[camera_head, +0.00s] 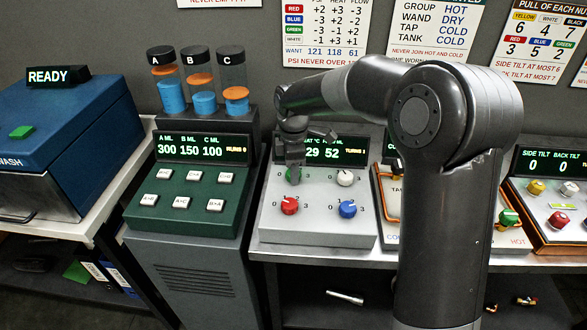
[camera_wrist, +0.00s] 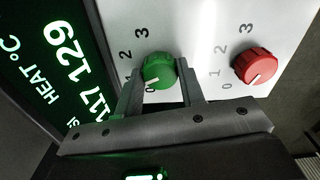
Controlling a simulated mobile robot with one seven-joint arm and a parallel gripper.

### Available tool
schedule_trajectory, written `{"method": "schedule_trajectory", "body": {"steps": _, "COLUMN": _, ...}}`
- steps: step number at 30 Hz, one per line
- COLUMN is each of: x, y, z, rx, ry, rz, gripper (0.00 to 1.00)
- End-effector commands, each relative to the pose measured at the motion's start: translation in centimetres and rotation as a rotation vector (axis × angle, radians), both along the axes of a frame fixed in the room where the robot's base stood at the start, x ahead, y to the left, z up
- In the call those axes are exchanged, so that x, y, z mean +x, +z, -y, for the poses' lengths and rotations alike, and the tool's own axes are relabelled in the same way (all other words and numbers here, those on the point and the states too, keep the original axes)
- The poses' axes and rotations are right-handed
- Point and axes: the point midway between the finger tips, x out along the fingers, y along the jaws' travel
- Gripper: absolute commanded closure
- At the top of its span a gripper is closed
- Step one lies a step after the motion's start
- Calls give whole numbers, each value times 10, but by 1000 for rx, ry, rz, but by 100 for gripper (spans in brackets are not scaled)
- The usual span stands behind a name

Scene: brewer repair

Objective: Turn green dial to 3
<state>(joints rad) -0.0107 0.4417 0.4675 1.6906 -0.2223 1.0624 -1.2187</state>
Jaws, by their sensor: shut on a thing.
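The green dial (camera_wrist: 158,69) shows in the wrist view between my two fingers, which are shut on it. Its white pointer line aims toward the 0 mark; the 2 and 3 are printed around its far side. My gripper (camera_wrist: 160,78) points down at it. In the head view my gripper (camera_head: 294,180) covers most of the dial on the light grey control panel (camera_head: 330,229). The panel's display (camera_wrist: 72,62) reads 117 and 129 in the wrist view; in the head view my arm hides part of it.
A red dial (camera_head: 289,205), a blue dial (camera_head: 347,208) and a white dial (camera_head: 345,177) sit close by on the same panel. A green button panel (camera_head: 190,220) stands left, and a hot/cold panel (camera_head: 391,187) right. Posters hang behind.

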Motion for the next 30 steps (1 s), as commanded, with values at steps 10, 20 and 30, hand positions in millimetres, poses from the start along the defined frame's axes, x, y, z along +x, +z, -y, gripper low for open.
{"method": "schedule_trajectory", "body": {"steps": 10, "x": 0, "y": 0, "z": 0, "rx": 0, "ry": -36, "rz": 1, "gripper": 87}}
{"method": "schedule_trajectory", "body": {"steps": 20, "x": 0, "y": 1, "z": 0, "rx": -1, "ry": -243, "rz": 1, "gripper": 87}}
{"method": "schedule_trajectory", "body": {"steps": 30, "x": 0, "y": 1, "z": 0, "rx": -1, "ry": -565, "rz": 2, "gripper": 87}}
